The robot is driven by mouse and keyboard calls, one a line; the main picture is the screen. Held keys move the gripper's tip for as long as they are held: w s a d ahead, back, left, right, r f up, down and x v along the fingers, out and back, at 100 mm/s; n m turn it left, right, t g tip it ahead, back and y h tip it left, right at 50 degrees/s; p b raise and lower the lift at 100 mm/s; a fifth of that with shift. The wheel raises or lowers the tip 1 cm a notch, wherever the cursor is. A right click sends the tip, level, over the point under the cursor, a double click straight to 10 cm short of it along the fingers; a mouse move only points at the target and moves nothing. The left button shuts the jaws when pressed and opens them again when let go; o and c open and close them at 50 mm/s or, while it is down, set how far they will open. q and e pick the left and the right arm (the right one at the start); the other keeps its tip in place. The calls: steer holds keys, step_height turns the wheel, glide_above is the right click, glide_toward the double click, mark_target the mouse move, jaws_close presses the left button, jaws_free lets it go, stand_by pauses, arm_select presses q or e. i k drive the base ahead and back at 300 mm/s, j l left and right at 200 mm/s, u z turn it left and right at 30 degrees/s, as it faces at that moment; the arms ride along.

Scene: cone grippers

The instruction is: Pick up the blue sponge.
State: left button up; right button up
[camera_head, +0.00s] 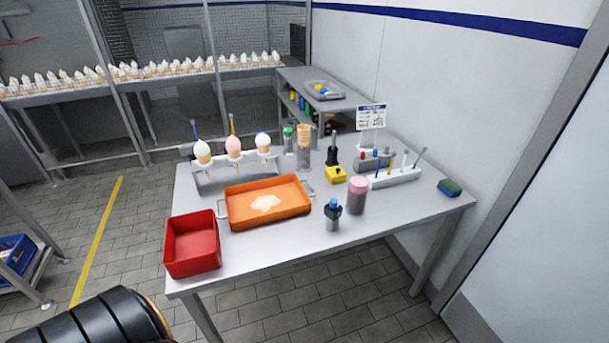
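The blue sponge (449,187) lies at the right end of the grey metal table (285,245), close to the table's right edge. It is a small block with a blue top and a darker green part. Nothing lies on it, and it stands apart from the other things. Neither of my grippers is in view.
A white rack (396,178) with upright tools stands left of the sponge. A pink-topped jar (357,195), a blue-capped bottle (333,216), a yellow block (335,174), an orange tray (240,217) and a red bin (192,244) are farther left. The table's front right is clear.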

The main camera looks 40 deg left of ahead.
mark_target(450, 188)
steer(key=i+l+z, duration=0.1)
steer(key=i+l, duration=0.15)
steer(key=i, duration=0.15)
steer(key=i+l+z, duration=0.1)
steer(key=i, duration=0.3)
steer(key=i+l+z, duration=0.15)
steer(key=i+l, duration=0.15)
steer(key=i+l+z, duration=0.1)
steer(key=i, duration=0.4)
